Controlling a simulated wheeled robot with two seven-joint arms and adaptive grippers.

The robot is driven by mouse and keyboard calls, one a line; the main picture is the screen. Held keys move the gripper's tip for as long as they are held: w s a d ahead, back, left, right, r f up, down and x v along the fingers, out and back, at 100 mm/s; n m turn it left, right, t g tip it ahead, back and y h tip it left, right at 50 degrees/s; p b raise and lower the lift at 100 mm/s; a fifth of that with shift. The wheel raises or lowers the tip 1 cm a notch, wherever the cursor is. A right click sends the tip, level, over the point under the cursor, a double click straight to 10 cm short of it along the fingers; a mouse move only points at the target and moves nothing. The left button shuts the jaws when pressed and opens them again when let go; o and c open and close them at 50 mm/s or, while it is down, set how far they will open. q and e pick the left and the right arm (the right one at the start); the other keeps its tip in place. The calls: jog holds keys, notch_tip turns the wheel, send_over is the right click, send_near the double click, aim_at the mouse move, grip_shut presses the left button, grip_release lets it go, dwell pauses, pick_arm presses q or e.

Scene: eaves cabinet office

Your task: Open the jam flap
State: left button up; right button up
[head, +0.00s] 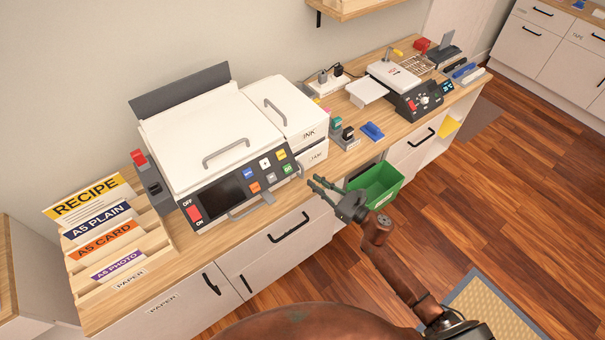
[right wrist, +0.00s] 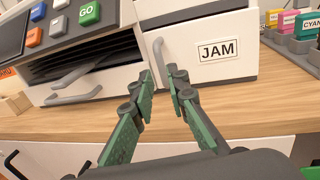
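The printer (head: 215,135) stands on the wooden counter, with a tall white side unit on its right. The jam flap (right wrist: 217,54) is the white lower door of that unit, labelled JAM, with a grey vertical handle (right wrist: 161,58) at its left edge. The flap looks shut. It also shows in the head view (head: 315,155), below the INK door. My right gripper (head: 318,183) is in front of the flap; in the right wrist view its fingers (right wrist: 161,78) are apart just below and around the handle's lower end. I cannot tell whether they touch it. My left gripper is not in view.
Left of the flap are the output slot and a grey tray handle (right wrist: 73,95). Ink cartridges (right wrist: 290,20) stand to the right. A green bin (head: 377,184) is beside my right gripper. Paper folders (head: 95,225) stand at the counter's left end.

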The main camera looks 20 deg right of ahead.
aim_at(303, 177)
jog(key=x, duration=0.6)
jog(key=shift+w+a, duration=0.15)
jog(key=shift+w, duration=0.2)
jog(key=shift+c, duration=0.4)
grip_shut()
jog(key=shift+f, duration=0.1)
